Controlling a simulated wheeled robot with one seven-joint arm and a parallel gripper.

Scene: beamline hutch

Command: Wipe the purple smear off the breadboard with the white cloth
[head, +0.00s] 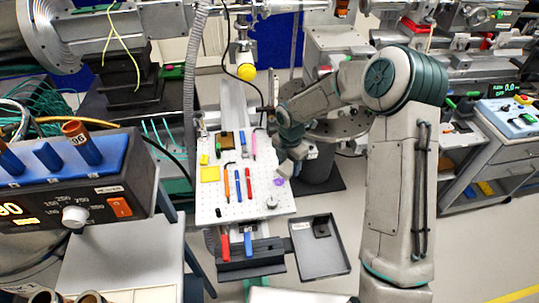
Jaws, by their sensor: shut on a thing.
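The white perforated breadboard (215,210) lies near the middle of the view, with tools on it. A small purple smear (279,181) shows on its right side, partly close under my gripper.
On the board are a yellow pad (210,174), an orange tool (226,183), a blue tool (238,183), a red tool (249,182), a pink tool (254,146) and a small metal knob (271,202). A grey tray (318,255) is at the lower right.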

